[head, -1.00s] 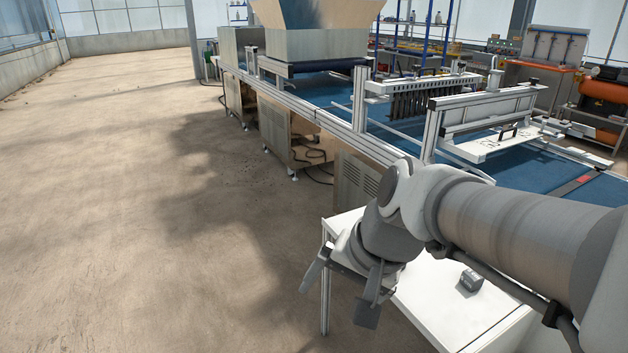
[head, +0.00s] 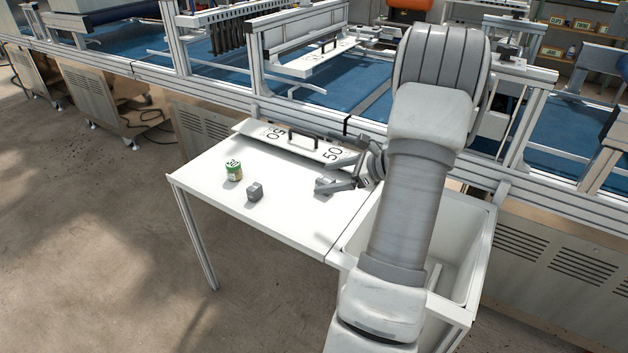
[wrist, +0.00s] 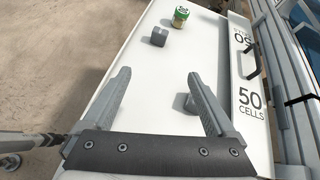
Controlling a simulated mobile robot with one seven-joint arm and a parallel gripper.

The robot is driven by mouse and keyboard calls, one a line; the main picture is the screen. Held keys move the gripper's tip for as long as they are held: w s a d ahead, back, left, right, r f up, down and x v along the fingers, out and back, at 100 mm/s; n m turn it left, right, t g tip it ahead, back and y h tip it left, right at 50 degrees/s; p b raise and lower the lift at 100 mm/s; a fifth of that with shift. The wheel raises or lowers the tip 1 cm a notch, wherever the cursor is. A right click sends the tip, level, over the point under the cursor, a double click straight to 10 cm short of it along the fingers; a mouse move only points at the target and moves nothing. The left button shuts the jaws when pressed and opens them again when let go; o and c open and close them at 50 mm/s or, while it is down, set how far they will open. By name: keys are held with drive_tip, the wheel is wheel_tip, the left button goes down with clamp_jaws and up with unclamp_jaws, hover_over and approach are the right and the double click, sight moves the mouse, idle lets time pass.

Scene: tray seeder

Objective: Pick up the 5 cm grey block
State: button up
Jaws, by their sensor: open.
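In the wrist view the block (wrist: 159,37) lies ahead of my fingers, near the top middle. My gripper (head: 330,175) is above the right part of the table, to the right of the block and apart from it.
The can (head: 233,171) stands close behind and left of the block. A white plate marked 50 cells (head: 300,144), with a black handle, lies along the table's back. A white bin (head: 468,262) adjoins the right. The tabletop (head: 285,215) between block and gripper is clear.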

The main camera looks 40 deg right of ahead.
sight(332, 182)
drive_tip(key=s+d+f+m+t+h, duration=0.2)
drive_tip(key=s+d+f+m, duration=0.35)
drive_tip(key=d, duration=0.45)
drive_tip(key=shift+n, duration=0.45)
drive_tip(key=b+x, duration=0.1)
drive_tip(key=x, duration=0.2)
drive_tip(key=b+x, duration=0.1)
drive_tip(key=x, duration=0.3)
drive_tip(key=b+x, duration=0.1)
drive_tip(key=x, duration=0.3)
drive_tip(key=shift+w+d, duration=0.3)
drive_tip(key=shift+w, duration=0.05)
drive_tip(key=shift+h, duration=0.4)
drive_tip(key=b+x, duration=0.2)
drive_tip(key=x, duration=0.3)
drive_tip(key=shift+w+d, duration=0.1)
drive_tip(key=shift+d, duration=0.05)
clamp_jaws()
